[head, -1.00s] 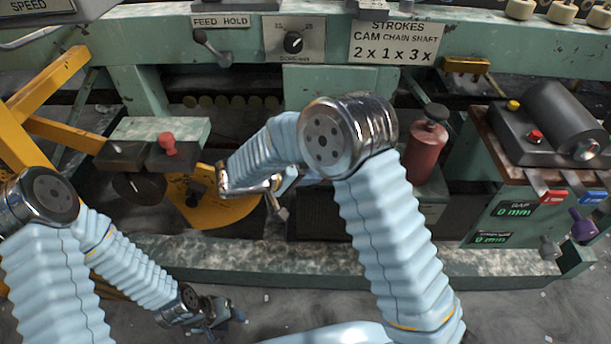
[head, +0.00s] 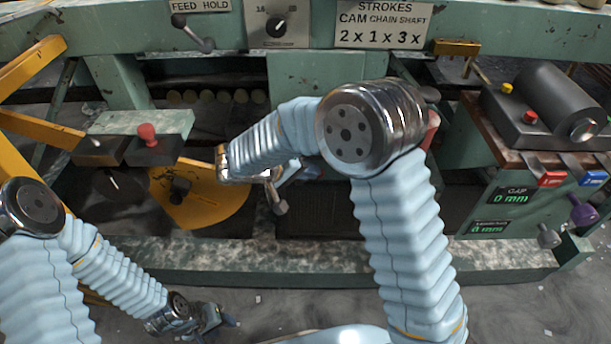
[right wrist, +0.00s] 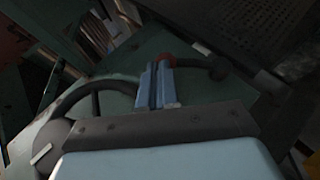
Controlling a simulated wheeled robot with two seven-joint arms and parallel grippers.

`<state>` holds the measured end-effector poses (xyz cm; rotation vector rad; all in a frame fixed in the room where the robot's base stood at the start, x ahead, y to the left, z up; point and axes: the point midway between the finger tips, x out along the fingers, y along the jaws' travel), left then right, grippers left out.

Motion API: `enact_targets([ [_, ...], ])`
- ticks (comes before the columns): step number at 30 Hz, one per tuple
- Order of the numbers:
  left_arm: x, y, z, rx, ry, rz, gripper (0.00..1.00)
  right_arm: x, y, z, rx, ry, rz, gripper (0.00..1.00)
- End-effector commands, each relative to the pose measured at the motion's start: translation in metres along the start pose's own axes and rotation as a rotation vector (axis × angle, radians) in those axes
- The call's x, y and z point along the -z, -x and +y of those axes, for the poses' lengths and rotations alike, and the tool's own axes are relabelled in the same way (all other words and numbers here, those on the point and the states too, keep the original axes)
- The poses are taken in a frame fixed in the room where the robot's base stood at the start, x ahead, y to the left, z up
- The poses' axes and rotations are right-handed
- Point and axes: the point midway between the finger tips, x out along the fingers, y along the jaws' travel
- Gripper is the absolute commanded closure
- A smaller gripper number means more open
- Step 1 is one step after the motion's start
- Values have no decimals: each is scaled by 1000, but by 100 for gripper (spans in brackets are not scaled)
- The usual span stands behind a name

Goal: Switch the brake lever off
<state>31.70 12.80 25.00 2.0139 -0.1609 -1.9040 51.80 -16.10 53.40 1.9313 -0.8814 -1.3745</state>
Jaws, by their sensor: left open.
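No lever in the head view carries a readable brake label. My right gripper (head: 288,190) is low in front of the machine, right of the yellow quadrant plate, partly hidden by its own wrist. In the right wrist view its two pale blue fingers (right wrist: 155,78) stand side by side with only a narrow seam. A dark lever with a red collar (right wrist: 167,61) and black knob (right wrist: 216,70) shows just beyond the tips; whether they touch is unclear. It may be the brake lever. My left gripper (head: 212,322) is open and empty, low at the left above the floor.
A yellow quadrant plate (head: 215,205) and a red-knobbed box (head: 150,150) are at the left. A feed hold lever (head: 192,35) is above. A dark handwheel (right wrist: 70,100) is near the right fingers.

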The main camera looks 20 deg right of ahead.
Motion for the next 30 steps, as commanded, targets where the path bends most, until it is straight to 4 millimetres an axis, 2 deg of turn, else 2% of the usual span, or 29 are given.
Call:
enact_targets([
  [1,1,-12,-7,3,3,3,57,-4,-7,-4,-1,-1,1,100],
  [15,-3,-63,-19,-10,-1,-12,57,-19,-38,0,-2,-1,0,100],
  [23,-4,-83,-24,-13,-2,-15,57,-25,-50,-2,-2,0,1,100],
  [30,-4,-93,-28,-13,-1,-11,57,-28,-56,-3,83,-43,0,100],
])
